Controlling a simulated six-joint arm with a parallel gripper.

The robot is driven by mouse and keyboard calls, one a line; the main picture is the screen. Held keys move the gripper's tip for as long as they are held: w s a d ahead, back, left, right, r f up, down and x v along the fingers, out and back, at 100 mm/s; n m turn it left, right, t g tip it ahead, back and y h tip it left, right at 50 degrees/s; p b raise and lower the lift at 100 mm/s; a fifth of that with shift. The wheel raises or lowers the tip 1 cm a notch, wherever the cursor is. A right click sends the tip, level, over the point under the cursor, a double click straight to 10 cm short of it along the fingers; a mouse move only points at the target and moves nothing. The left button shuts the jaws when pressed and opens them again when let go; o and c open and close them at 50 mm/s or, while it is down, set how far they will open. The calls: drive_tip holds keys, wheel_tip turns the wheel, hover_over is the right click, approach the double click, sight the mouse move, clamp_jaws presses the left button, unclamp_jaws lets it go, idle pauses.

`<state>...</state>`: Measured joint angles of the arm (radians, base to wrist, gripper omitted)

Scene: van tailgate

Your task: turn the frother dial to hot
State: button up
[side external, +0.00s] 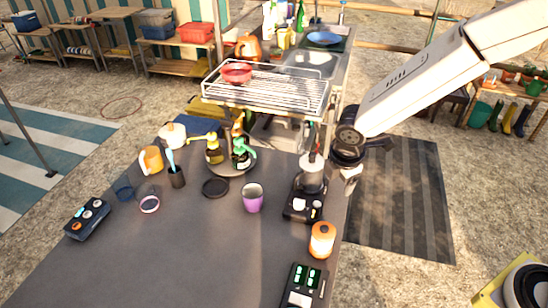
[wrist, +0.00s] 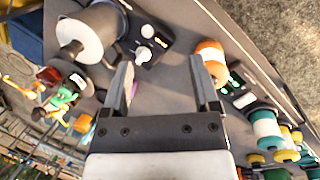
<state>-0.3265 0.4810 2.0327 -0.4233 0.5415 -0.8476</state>
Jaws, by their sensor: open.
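The frother (side external: 297,212) has a black base with a grey metal jug (side external: 312,178) on it, near the right edge of the dark table. In the wrist view the jug (wrist: 92,35) is at the upper left. Beside it the base's control face (wrist: 155,42) carries white round controls, including a white knob (wrist: 147,31); its setting is too small to read. My gripper (wrist: 160,62) is open and empty, its fingers spread just short of the control face in the picture. In the side view my gripper (side external: 350,178) is right of the frother, apart from the knob.
An orange jar (side external: 322,241) stands in front of the frother, near the right finger in the wrist view. A device with green displays (side external: 304,286) is nearer the front. A purple cup (side external: 252,198) stands left. A wire rack (side external: 266,92) is behind. The front-middle tabletop is clear.

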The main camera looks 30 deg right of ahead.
sight(299, 201)
drive_tip(key=w+a+f+n+t+h, duration=0.1)
drive_tip(key=w+a+f+n, duration=0.3)
drive_tip(key=a+n, duration=0.4)
drive_tip(key=shift+w+n, duration=0.45)
drive_tip(key=shift+n, duration=0.25)
drive_tip(key=shift+f, duration=0.15)
drive_tip(key=shift+x, duration=3.8)
drive_tip(key=shift+d, duration=0.15)
clamp_jaws()
